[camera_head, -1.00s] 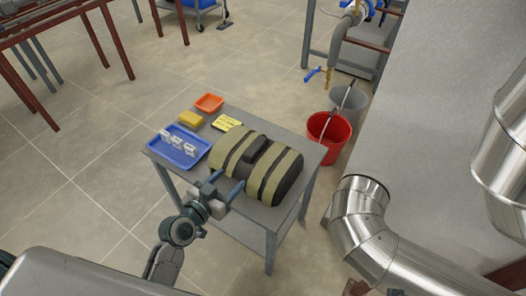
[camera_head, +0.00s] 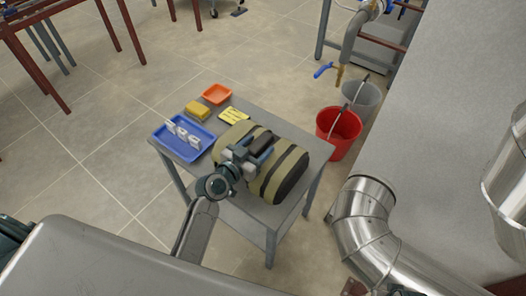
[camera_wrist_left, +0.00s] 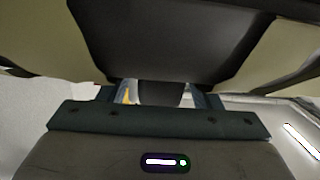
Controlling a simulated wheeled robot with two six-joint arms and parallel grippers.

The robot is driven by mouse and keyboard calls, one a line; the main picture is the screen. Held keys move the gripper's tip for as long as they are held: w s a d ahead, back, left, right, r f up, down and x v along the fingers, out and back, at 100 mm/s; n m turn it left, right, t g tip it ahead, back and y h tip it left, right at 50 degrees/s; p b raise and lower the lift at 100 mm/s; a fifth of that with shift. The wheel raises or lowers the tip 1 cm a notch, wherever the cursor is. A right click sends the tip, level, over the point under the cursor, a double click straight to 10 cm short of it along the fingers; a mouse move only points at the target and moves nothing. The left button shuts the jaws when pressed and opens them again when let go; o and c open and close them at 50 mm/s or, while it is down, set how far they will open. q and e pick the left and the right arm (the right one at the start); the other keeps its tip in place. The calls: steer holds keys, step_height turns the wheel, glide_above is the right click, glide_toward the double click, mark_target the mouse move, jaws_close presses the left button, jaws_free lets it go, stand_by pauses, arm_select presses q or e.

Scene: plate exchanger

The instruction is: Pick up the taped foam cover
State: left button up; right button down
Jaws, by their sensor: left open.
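The taped foam cover (camera_head: 288,172) is a rounded olive block with black bands and a raised black block on top. It lies on a small grey table (camera_head: 312,158). My left gripper (camera_head: 254,150) is over the near side of the cover, at the raised black block, and partly hides it. In the left wrist view the cover's underside or side (camera_wrist_left: 160,40) fills the top, close to the gripper (camera_wrist_left: 157,95). The fingers are apart, with a dark part of the cover showing between them. Whether they touch it I cannot tell. My right gripper is out of view.
On the table's left are a blue tray (camera_head: 183,153) with white parts, a yellow sponge-like block (camera_head: 198,111), an orange tray (camera_head: 217,94) and a yellow label (camera_head: 234,116). Red (camera_head: 338,140) and grey (camera_head: 361,99) buckets stand beyond. A shiny pipe (camera_head: 362,215) is at right.

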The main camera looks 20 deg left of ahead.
arm_select(q)
steer(key=shift+x, duration=1.05)
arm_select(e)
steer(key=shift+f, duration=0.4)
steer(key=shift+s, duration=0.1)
arm_select(q)
jaws_close()
steer(key=shift+r, duration=0.2)
